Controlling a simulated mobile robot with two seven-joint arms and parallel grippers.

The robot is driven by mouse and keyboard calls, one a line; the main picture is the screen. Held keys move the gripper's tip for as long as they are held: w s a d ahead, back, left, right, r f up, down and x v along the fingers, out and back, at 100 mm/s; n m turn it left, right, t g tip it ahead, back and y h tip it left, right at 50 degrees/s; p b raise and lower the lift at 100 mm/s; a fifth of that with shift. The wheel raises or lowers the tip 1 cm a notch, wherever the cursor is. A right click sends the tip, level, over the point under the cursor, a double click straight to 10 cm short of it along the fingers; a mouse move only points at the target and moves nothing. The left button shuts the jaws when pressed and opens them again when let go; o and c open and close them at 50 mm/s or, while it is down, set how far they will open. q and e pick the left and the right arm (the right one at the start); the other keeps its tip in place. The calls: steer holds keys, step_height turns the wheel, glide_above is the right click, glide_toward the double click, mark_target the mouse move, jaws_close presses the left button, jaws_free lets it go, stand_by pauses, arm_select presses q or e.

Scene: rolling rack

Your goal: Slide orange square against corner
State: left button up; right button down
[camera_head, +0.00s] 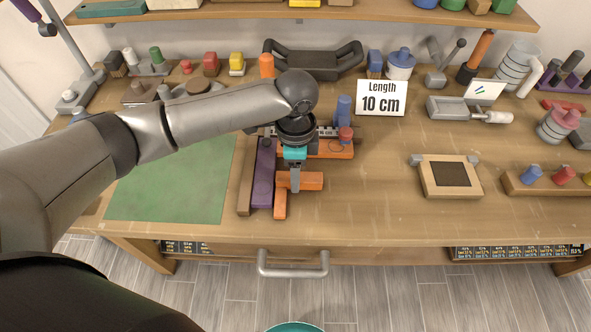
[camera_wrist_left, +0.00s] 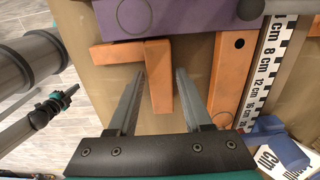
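The orange square (camera_head: 280,205) is an L-shaped piece lying flat on the bench. It also shows in the left wrist view (camera_wrist_left: 158,80). A purple bar (camera_head: 264,175) lies along its left side in the head view. A long orange bar (camera_wrist_left: 229,75) lies beyond it, beside the ruler (camera_wrist_left: 262,68). The purple and orange bars form a corner; a gap shows between the square and the orange bar. My left gripper (camera_wrist_left: 161,76) is open, pointing down over the square, with one leg between its fingers. My right gripper is not in view.
A "Length 10 cm" sign (camera_head: 382,98) stands behind and to the right. Blue and red cylinders (camera_head: 344,108) stand near the orange bar. A green mat (camera_head: 175,185) lies to the left. A wooden block with a dark panel (camera_head: 448,176) is to the right; bench between is clear.

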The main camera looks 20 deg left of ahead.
arm_select(q)
jaws_close()
steer(key=shift+w, duration=0.15)
stand_by(0.4)
steer(key=shift+w+a, duration=0.25)
steer(key=shift+w, duration=0.65)
steer(key=shift+w+a+b, duration=0.2)
steer(key=shift+w+a, duration=0.05)
steer(key=shift+w, duration=0.5)
steer(key=shift+w+a+b, duration=0.15)
steer(key=shift+w+a, duration=0.1)
steer(key=shift+w, duration=0.5)
steer(key=shift+w+r, duration=0.15)
steer(key=shift+w, duration=0.05)
